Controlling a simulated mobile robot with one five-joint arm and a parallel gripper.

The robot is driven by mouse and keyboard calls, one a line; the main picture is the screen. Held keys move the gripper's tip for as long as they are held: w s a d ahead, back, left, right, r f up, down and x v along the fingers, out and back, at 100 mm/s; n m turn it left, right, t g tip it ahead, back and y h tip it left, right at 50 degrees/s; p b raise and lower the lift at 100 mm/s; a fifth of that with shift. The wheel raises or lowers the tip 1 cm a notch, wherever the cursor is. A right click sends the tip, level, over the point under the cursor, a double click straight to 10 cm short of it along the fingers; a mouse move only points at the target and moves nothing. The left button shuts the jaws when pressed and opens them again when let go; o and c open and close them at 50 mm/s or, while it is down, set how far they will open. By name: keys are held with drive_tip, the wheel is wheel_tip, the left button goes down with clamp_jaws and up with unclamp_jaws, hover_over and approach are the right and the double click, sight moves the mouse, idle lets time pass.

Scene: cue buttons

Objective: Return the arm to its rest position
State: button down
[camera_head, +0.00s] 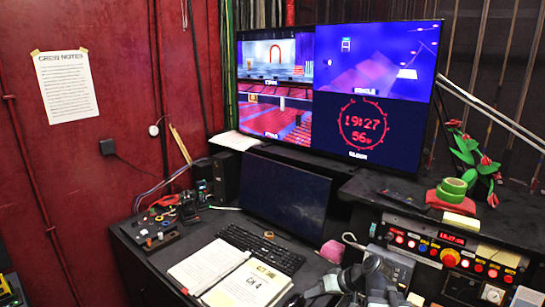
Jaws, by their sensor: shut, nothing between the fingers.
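My gripper (352,282), dark grey, shows at the bottom edge, right of centre, in front of the desk and the control panel. It looks shut with nothing held, though its fingertips are hard to make out against the dark desk. Most of my arm is out of the picture. The cue panel (455,249) stands at the right, with a row of red, blue and yellow lit buttons and a small red display. My gripper is to the left of the button row, apart from it in the picture.
An open binder (215,265) and a black keyboard (262,248) lie on the desk left of my gripper. A pink ball-like thing (332,251) sits just behind it. A dark monitor (287,193), a big lit screen (378,60) and a plant with red flowers (474,160) stand behind.

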drive_tip(key=s+a+f+g+h, duration=0.1)
drive_tip(key=s+a+f, duration=0.1)
drive_tip(key=s+a+f+g+h, duration=0.1)
drive_tip(key=s+a+f+h, duration=0.1)
drive_tip(key=a, duration=0.1)
drive_tip(key=shift+s+f+n+g, duration=0.1)
drive_tip(key=shift+f+n+g, duration=0.2)
drive_tip(key=shift+n+g, duration=0.1)
drive_tip(key=shift+s+d+f+m+g+h, duration=0.3)
drive_tip(key=shift+s+d+f+g+h, duration=0.1)
drive_tip(key=shift+s+d+f+h, duration=0.4)
drive_tip(key=d+m+h, duration=0.1)
drive_tip(key=d, duration=0.1)
drive_tip(key=s+d+m+h, duration=0.1)
drive_tip(key=d, duration=0.1)
drive_tip(key=s+d+g+h, duration=0.1)
drive_tip(key=d, duration=0.1)
drive_tip(key=shift+s+d+f+m, duration=0.1)
drive_tip(key=shift+d+f+m, duration=0.25)
drive_tip(key=shift+m, duration=0.05)
drive_tip(key=shift+a, duration=0.1)
idle(4.6)
